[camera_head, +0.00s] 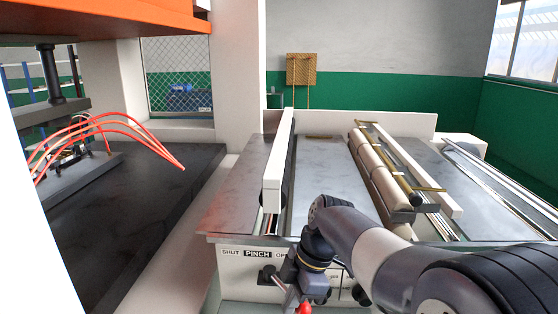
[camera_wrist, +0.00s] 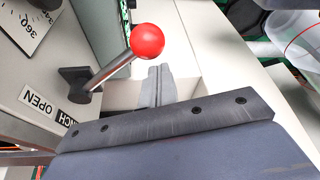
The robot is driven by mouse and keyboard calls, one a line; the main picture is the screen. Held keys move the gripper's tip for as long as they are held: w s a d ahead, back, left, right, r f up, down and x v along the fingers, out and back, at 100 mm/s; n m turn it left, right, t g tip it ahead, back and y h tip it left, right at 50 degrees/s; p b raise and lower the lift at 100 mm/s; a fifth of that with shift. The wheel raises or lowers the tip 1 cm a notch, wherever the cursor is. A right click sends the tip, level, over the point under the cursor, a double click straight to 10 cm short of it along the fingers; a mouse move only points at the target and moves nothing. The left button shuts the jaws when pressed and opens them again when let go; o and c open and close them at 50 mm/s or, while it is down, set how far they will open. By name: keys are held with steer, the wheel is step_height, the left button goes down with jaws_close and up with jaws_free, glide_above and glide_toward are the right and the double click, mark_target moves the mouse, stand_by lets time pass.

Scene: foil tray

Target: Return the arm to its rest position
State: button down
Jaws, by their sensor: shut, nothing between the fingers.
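My arm (camera_head: 375,252) reaches in from the lower right of the head view and bends down in front of the machine's front panel. In the wrist view my gripper (camera_wrist: 158,72) is shut, its two grey fingers together with nothing between them. A lever with a red ball knob (camera_wrist: 147,40) sticks out from the panel, just left of and beyond the fingertips; a gap seems to show between them. In the head view the red knob (camera_head: 305,307) is at the bottom edge, close below my wrist. The gripper's fingertips are hard to make out there.
The panel carries a SHUT / PINCH / OPEN label (camera_head: 258,253). Above it is the metal-topped bench (camera_head: 325,190) with a roller (camera_head: 385,170) and a white upright rail (camera_head: 278,165). A press with orange-red hoses (camera_head: 130,130) stands left. A dial plate (camera_wrist: 28,22) is near the lever.

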steer(key=w+a+m+t+h+p, duration=0.1)
steer(key=w+a+m+t+p, duration=0.1)
steer(key=a+m, duration=0.5)
steer(key=w+a+m+t+p, duration=0.2)
steer(key=a+m+p, duration=0.3)
steer(key=a+m, duration=0.2)
steer(key=shift+a+h, duration=0.4)
stand_by(0.7)
steer(key=shift+d, duration=0.1)
stand_by(0.3)
